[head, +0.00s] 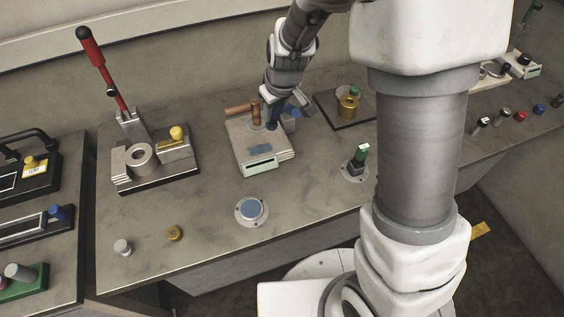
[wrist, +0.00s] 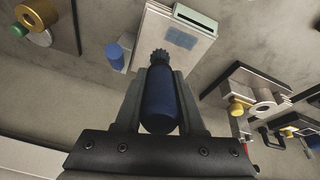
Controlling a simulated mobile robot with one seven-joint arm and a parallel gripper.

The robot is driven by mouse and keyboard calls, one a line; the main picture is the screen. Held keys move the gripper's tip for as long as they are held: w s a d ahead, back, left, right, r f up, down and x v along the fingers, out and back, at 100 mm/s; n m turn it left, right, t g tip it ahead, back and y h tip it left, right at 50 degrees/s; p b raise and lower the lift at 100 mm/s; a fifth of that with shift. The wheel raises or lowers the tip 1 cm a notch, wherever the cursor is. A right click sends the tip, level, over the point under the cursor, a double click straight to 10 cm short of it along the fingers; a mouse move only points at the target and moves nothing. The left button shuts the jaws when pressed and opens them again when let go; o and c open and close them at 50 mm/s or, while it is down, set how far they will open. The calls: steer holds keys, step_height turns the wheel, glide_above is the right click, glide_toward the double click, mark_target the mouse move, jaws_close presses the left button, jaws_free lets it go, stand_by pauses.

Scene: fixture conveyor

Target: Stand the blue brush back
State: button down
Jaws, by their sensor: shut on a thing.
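The blue brush (wrist: 160,98) is a dark blue, bottle-shaped body with a dark ridged end. In the wrist view it lies between the two fingers of my gripper (wrist: 161,78), which is shut on it. In the head view my gripper (head: 271,122) is over the back of a pale grey box (head: 262,165) with a blue-grey patch on top and a green-windowed front. The box also shows beyond the brush in the wrist view (wrist: 196,52). The held brush is mostly hidden by the gripper in the head view. I cannot tell whether it touches the box.
A short blue cylinder (wrist: 114,56) stands beside the box. A brown-handled tool (head: 240,109) is at its back left. A red-lever press (head: 130,150) stands left, a dark plate with a brass cup (head: 347,106) right. A round blue pad (head: 252,208) lies in front.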

stand_by(0.4)
steer(key=s+d+f+g+h+p, duration=0.1)
steer(key=s+d+g+p, duration=0.2)
steer(key=s, duration=0.9)
steer(key=d+p, duration=0.2)
steer(key=shift+d+g, duration=0.35)
steer(key=shift+g, duration=0.05)
steer(key=shift+f, duration=0.15)
steer(key=shift+f+b, duration=2.6)
steer(key=shift+f, duration=0.1)
steer(key=shift+f+b, duration=0.35)
steer(key=shift+b, duration=0.05)
steer(key=shift+f+b, duration=2.3)
steer(key=shift+f, duration=0.35)
steer(key=shift+f, duration=0.15)
steer(key=c, duration=0.8)
jaws_free()
steer(key=shift+c, duration=0.2)
